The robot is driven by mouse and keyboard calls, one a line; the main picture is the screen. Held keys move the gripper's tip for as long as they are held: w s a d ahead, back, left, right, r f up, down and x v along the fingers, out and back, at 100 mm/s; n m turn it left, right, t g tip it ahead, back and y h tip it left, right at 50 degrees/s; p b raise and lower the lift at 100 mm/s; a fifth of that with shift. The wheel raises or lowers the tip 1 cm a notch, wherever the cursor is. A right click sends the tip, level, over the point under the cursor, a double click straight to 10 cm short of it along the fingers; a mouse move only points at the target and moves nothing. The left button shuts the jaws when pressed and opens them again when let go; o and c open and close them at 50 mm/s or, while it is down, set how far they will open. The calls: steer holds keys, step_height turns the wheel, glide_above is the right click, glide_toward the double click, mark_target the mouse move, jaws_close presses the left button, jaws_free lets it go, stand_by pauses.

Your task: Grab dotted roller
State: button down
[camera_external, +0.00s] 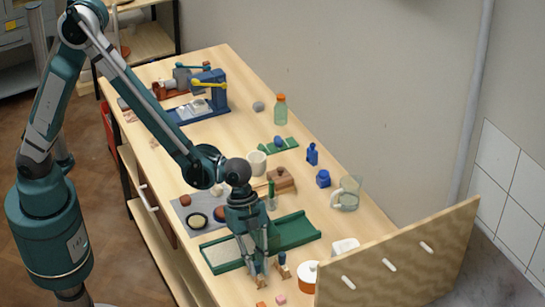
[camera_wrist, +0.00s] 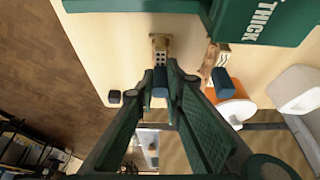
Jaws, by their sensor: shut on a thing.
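The dotted roller (camera_wrist: 160,58) has a wooden body with rows of dark dots and a blue handle. In the wrist view its handle sits between the fingertips of my gripper (camera_wrist: 161,78). My gripper (camera_external: 262,272) is shut on that blue handle, low at the front of the table in the external view. There the roller is small and mostly hidden by the fingers. I cannot tell whether it touches the table. A second wooden tool with a blue handle (camera_external: 283,267) stands just to the right; it also shows in the wrist view (camera_wrist: 221,78).
A green tray (camera_external: 294,231) lies just behind my gripper. A wooden panel with white handles (camera_external: 400,262) rises at the front right. A pink block (camera_external: 281,299) lies nearby.

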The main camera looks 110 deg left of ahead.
steer(key=shift+r, duration=0.15)
steer(key=shift+r, duration=4.8)
steer(key=shift+w, duration=0.15)
